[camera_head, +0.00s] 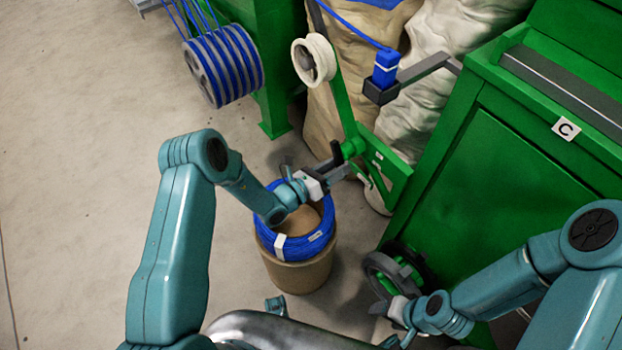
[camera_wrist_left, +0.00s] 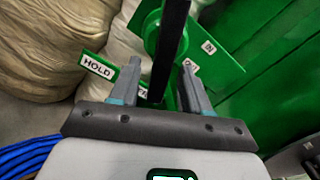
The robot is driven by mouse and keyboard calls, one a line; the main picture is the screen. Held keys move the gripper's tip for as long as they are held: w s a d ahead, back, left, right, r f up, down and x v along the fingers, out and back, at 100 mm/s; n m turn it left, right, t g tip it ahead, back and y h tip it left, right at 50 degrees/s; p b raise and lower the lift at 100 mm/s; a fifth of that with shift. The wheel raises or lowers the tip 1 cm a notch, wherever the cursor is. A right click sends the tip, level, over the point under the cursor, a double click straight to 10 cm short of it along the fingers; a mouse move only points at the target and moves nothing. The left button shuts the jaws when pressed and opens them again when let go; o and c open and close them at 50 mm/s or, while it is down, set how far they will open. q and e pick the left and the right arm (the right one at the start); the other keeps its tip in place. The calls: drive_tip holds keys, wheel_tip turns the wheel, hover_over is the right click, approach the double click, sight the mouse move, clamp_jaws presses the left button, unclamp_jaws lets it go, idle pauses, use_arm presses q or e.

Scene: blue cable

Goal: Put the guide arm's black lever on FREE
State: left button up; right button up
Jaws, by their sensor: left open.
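The green guide arm (camera_head: 343,105) carries a white pulley (camera_head: 313,60) at its upper end and pivots at a green bracket (camera_head: 392,165) on the machine. The black lever (camera_wrist_left: 172,45) runs down between my left gripper's fingers in the left wrist view. My left gripper (camera_head: 338,168) is open at the pivot; its two fingers (camera_wrist_left: 160,85) stand on either side of the lever, and I cannot tell whether they touch it. A HOLD label (camera_wrist_left: 97,66) is left of the lever; other small labels are partly hidden or unreadable. My right gripper (camera_head: 388,308) is low at the right.
A brown bin (camera_head: 300,275) with a blue cable coil (camera_head: 318,240) stands below my left gripper. A dark handwheel (camera_head: 385,272) is beside my right gripper. The green machine (camera_head: 480,170) fills the right, pale sacks (camera_head: 350,75) stand behind, and a blue cable spool (camera_head: 225,65) is upper left.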

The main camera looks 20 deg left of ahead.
use_arm(q)
drive_tip(key=p+v, duration=0.1)
drive_tip(key=v, duration=1.3)
drive_tip(key=shift+s+p, duration=0.25)
drive_tip(key=shift+p, duration=0.1)
drive_tip(key=shift+a, duration=0.2)
